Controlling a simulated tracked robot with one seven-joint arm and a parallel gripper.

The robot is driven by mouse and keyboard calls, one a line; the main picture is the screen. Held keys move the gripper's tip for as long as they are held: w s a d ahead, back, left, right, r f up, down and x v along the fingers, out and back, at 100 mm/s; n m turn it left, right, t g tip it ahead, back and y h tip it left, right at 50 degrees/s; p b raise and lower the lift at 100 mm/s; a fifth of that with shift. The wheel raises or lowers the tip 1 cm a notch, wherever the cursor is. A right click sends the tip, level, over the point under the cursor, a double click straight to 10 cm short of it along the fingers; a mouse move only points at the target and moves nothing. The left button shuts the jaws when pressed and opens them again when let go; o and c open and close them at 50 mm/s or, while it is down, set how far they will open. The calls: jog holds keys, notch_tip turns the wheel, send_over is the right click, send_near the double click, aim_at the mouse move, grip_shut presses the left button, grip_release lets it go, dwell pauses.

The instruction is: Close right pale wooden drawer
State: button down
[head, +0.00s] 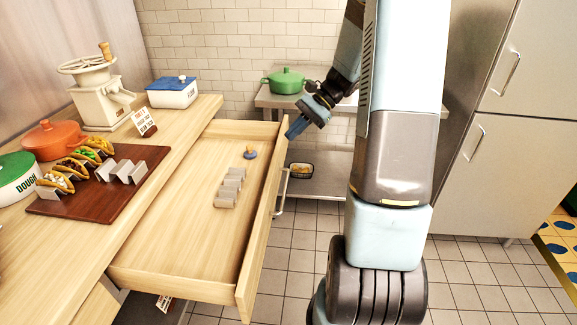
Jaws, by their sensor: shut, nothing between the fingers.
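The pale wooden drawer (180,225) is pulled far out from the counter, its front panel (265,225) facing right. A metal bar handle (281,192) is on the outer face of that panel. Inside lie a grey taco-holder-like piece (229,188) and a small blue item with a wooden knob (250,153). My gripper (293,133) is shut and empty, at the far end of the front panel near its top edge. I cannot tell whether it touches the panel.
The wooden counter (105,195) holds a tray (60,208) with tacos, an orange pot (52,139), a grinder (97,95) and a blue-lidded box (173,93). A metal table (320,187) with a green pot (287,81) stands behind. Tiled floor (480,275) is clear at right, before grey cabinets (480,150).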

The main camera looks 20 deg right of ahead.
jog(key=w+d+f+m+t+y, duration=0.3)
jog(key=d+f+m+t, duration=0.25)
jog(key=d+f, duration=0.4)
jog(key=w+d+f+m+t+y, duration=0.35)
jog(key=d+f+m, duration=0.35)
jog(key=f, duration=0.6)
jog(key=x, duration=1.4)
jog(key=shift+f+h, duration=0.45)
jog(key=shift+w+a+n, duration=0.1)
jog(key=shift+w+n, duration=0.05)
jog(key=shift+n, duration=0.1)
